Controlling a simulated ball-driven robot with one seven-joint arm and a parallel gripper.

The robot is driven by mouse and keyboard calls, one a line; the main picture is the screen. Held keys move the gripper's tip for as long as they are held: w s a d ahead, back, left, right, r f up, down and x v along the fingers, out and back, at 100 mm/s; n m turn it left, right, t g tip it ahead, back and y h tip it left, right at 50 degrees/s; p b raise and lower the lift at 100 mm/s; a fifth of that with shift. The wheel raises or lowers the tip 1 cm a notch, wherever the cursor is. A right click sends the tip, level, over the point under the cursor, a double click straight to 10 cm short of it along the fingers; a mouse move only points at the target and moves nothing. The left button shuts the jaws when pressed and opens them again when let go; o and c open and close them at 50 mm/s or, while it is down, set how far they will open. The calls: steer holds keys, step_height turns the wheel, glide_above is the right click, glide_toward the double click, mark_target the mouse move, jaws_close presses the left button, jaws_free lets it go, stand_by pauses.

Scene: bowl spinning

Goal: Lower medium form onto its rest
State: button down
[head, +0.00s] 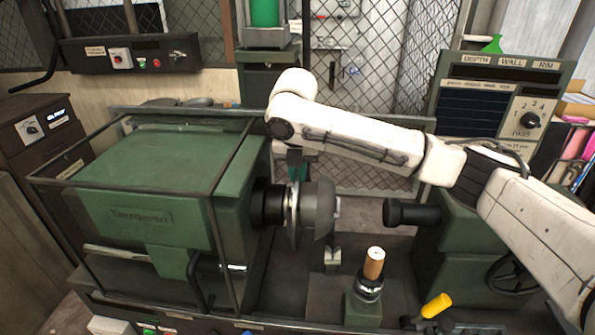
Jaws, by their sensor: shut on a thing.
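A grey, rounded form (319,208) sits in front of the lathe's round metal plate (291,212), with its narrow end to the right. I cannot tell whether it touches the plate. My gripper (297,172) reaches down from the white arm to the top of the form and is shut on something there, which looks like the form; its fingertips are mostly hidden. A small metal bracket (332,258) stands below the form on the dark bed, with a gap between them. I cannot tell for sure that it is the form's rest.
The green headstock (150,190) with its wire-frame guard is close on the left. A black tailstock nose (411,212) points at the form from the right. A wooden-handled tool (373,263) stands upright in front, near a yellow handle (436,305).

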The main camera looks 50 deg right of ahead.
steer(key=shift+r+p, duration=0.85)
steer(key=shift+r, duration=0.2)
step_height(320, 180, up, 14)
steer(key=p, duration=0.8)
steer(key=shift+f, duration=0.25)
stand_by(1.4)
steer(key=shift+d, duration=0.15)
